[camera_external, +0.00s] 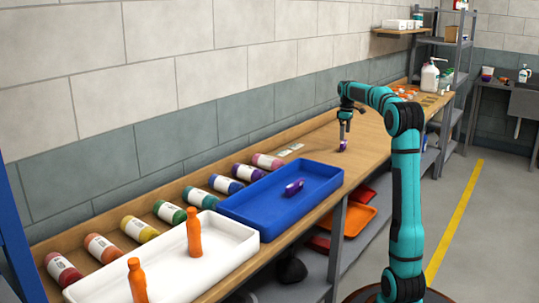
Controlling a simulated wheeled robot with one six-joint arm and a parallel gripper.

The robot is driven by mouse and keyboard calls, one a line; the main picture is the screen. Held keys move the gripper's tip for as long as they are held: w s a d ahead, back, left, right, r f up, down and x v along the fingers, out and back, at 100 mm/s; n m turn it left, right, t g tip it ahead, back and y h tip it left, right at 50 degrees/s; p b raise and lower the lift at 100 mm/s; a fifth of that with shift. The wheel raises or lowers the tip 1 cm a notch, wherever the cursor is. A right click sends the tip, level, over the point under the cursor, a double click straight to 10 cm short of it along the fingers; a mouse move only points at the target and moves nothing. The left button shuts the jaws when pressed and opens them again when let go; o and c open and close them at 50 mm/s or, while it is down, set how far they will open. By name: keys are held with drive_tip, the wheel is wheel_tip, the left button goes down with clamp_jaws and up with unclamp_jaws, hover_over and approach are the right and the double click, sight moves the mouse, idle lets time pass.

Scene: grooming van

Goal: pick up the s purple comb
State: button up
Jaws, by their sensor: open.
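A small purple object (343,147), perhaps the purple comb, is on the wooden bench top directly below my gripper (342,139). Another purple object (293,188) lies inside the blue tray (245,217); its shape is too small to tell whether it is a comb. My gripper points down, open, with its fingertips close to the purple object on the bench. I cannot tell whether they touch it or surround it.
A white tray (240,245) with two orange bottles (194,236) stands at the near left. Several coloured bottles (198,198) lie along the wall. A white pump bottle (429,78) stands at the far end. The bench right of the blue tray is mostly clear.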

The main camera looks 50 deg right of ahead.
sight(344, 142)
drive_tip(key=shift+w+a+f, duration=0.1)
drive_tip(key=shift+f, duration=1.5)
drive_tip(key=shift+a+f, duration=0.1)
drive_tip(key=shift+f, duration=1.45)
drive_tip(key=c, duration=1)
